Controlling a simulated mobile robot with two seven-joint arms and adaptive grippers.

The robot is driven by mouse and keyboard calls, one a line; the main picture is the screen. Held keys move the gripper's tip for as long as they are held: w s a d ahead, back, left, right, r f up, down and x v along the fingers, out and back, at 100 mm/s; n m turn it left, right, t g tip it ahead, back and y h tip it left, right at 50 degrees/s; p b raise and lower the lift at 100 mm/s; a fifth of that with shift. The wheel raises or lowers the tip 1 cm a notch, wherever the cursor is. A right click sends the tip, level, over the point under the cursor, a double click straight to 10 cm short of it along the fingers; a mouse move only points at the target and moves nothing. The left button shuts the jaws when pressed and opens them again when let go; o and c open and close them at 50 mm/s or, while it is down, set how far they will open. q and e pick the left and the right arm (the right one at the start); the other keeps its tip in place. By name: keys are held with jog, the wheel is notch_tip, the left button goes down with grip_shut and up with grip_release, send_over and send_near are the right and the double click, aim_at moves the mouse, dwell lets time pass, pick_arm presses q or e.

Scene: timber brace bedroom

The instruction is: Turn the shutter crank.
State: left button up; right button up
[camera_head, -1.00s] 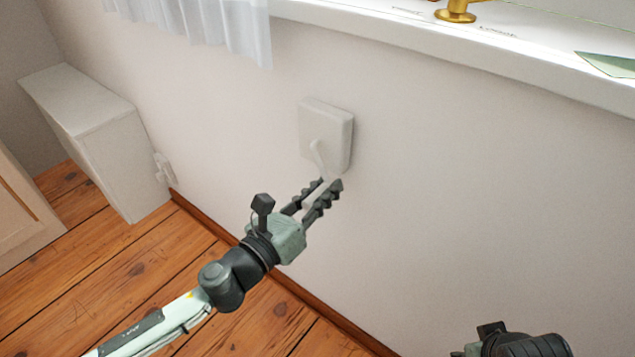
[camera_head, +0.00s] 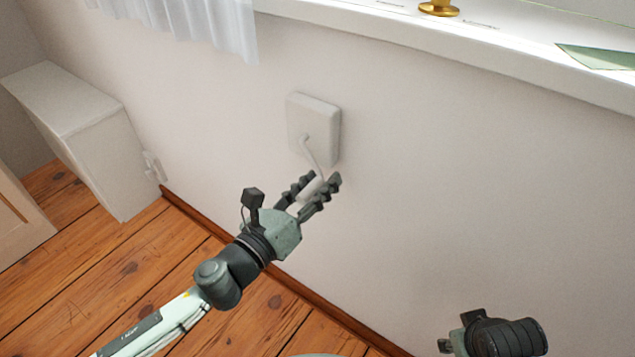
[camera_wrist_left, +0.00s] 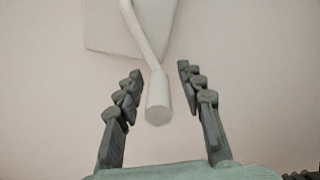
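The shutter crank is a pale grey box (camera_head: 313,121) on the wall with a thin bent arm and a cylindrical handle (camera_head: 311,189) hanging down from it. In the left wrist view the handle (camera_wrist_left: 158,98) hangs between the fingers, with the box (camera_wrist_left: 115,27) behind. My left gripper (camera_head: 320,180) is open around the handle. Gaps show on both sides of it, so the fingers do not appear to touch it. My right gripper (camera_head: 444,345) shows only in part at the lower right, and its fingers are not clear.
A white window sill (camera_head: 430,42) with a brass object (camera_head: 438,8) and a green sheet (camera_head: 600,57) runs above. A sheer curtain (camera_head: 190,25) hangs at upper left. A white cabinet (camera_head: 85,140) stands at left. The wall right of the crank is clear.

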pick_arm(q)
jog(key=v, duration=1.2)
jog(key=shift+c, duration=0.2)
